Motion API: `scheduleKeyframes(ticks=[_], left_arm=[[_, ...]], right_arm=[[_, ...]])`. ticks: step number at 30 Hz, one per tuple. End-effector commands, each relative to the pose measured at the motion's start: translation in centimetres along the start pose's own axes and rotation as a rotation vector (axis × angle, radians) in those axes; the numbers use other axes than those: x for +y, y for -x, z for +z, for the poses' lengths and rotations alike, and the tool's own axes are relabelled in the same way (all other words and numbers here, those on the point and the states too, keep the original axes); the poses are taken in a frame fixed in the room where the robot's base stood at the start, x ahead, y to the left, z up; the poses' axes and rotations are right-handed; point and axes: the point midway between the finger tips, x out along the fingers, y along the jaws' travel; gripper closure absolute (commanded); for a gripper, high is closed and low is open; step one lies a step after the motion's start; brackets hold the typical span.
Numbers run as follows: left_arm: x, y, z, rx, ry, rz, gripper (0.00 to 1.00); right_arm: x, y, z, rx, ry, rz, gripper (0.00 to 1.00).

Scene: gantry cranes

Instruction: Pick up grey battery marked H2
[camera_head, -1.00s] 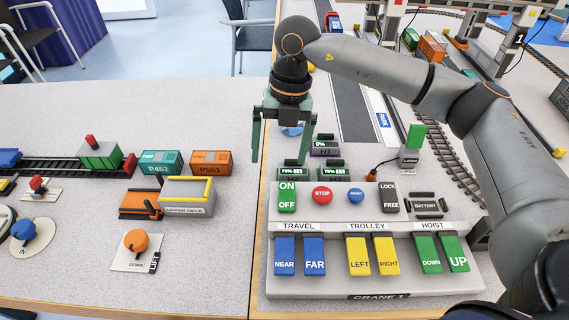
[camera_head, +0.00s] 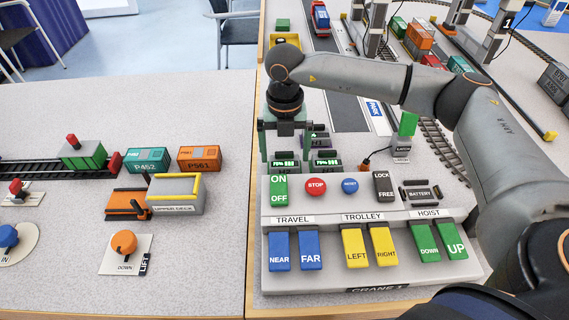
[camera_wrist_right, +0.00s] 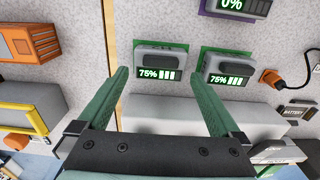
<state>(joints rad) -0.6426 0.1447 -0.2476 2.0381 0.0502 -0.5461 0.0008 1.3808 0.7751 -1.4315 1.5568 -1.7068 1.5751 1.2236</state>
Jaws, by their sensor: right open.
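Two grey batteries with green 75% displays stand side by side behind the crane control panel: a left one (camera_wrist_right: 158,64) and a right one (camera_wrist_right: 228,67). They also show in the head view, the left one (camera_head: 284,161) and the right one (camera_head: 327,161). A third grey battery (camera_wrist_right: 238,5) on a purple base reads 0% behind them. In the head view my right gripper (camera_head: 286,154) hangs over that battery. My left gripper is out of view.
The crane control panel (camera_head: 345,282) with coloured buttons stands just in front of the batteries. A black BATTERY slot (camera_head: 420,192) is on its right. An orange plug (camera_wrist_right: 270,77) with a black cable lies right of the batteries.

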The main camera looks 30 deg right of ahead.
Motion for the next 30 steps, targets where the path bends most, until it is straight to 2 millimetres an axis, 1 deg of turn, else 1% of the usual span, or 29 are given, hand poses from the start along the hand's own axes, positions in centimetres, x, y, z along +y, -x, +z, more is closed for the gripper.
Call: scheduleKeyframes(ticks=[1,4,7,13,30], left_arm=[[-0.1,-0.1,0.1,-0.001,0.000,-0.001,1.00],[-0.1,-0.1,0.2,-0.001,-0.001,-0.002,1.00],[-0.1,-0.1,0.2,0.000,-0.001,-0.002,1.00],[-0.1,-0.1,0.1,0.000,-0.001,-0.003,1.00],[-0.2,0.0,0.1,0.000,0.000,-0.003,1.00]], right_arm=[[0.0,-0.9,0.0,0.003,0.001,-0.001,0.00],[0.1,-1.9,0.0,0.001,0.002,0.000,0.00],[0.1,-2.4,0.0,0.000,0.002,0.000,0.00],[0.1,-2.4,0.0,0.000,0.002,0.001,0.00],[0.1,-2.3,0.0,0.000,0.002,0.001,0.64]])
